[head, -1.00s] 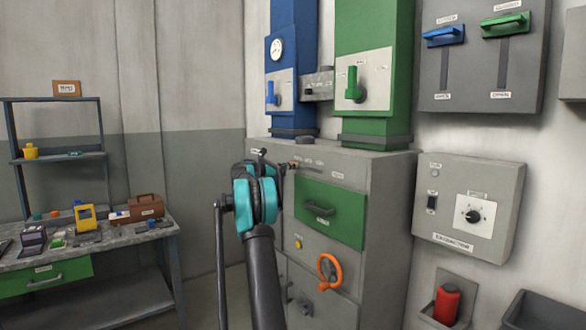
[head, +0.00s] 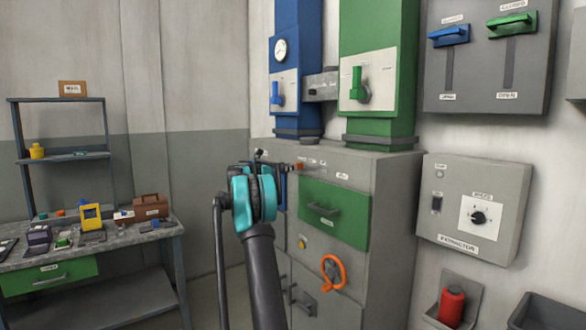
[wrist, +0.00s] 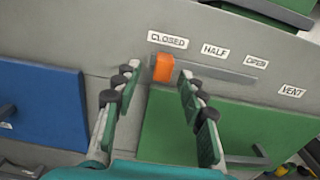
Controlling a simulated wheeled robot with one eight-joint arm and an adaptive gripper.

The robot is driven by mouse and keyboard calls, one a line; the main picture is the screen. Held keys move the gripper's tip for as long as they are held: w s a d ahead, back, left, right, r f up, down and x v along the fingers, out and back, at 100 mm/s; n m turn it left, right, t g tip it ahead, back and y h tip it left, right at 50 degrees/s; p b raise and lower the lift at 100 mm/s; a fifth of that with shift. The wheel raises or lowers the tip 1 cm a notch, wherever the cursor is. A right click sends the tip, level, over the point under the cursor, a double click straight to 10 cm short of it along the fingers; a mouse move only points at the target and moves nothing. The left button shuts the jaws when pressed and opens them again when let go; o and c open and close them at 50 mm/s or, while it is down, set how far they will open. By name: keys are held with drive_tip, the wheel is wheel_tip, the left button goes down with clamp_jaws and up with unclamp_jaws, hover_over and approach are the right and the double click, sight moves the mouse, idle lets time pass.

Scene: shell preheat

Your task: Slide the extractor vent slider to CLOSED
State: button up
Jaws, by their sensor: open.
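The orange vent slider knob (wrist: 163,68) sits at the left end of its grey slot (wrist: 215,73), just below the CLOSED label (wrist: 168,41). The HALF, OPEN and VENT labels run off to its right. My gripper (wrist: 159,79) is open, with one finger to each side of the knob and a visible gap on both sides. I cannot tell how deep the knob lies between the fingertips. In the head view, my gripper (head: 284,167) is beside the small orange knob (head: 299,167), near the top of the grey cabinet (head: 385,200).
A green drawer (head: 332,216) with a handle lies below the slider, and a blue panel (wrist: 40,105) is left of it. An orange handwheel (head: 333,272) is lower on the cabinet. The extractor box (head: 470,210) hangs right. A cluttered workbench (head: 120,236) stands left.

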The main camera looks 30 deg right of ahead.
drive_tip(key=a, duration=0.8)
drive_tip(key=shift+s+a, duration=0.15)
drive_tip(key=shift+s, duration=0.2)
drive_tip(key=s+a+f+m+t+y, duration=0.1)
drive_tip(key=s+a+f+m+y, duration=0.5)
drive_tip(key=s+a+f, duration=0.6)
drive_tip(key=s+a+f+m+y, duration=0.6)
drive_tip(key=s+a+f, duration=0.7)
drive_tip(key=s, duration=0.9)
drive_tip(key=s+a+f+m+t+y, duration=0.1)
drive_tip(key=s+a+f+m+y, duration=0.5)
drive_tip(key=s+a+f, duration=0.6)
drive_tip(key=s+f+m, duration=0.1)
drive_tip(key=s, duration=0.3)
drive_tip(key=shift+s+a+f+t, duration=0.2)
drive_tip(key=shift+s+t, duration=0.1)
drive_tip(key=shift+s, duration=0.1)
drive_tip(key=shift+c, duration=0.9)
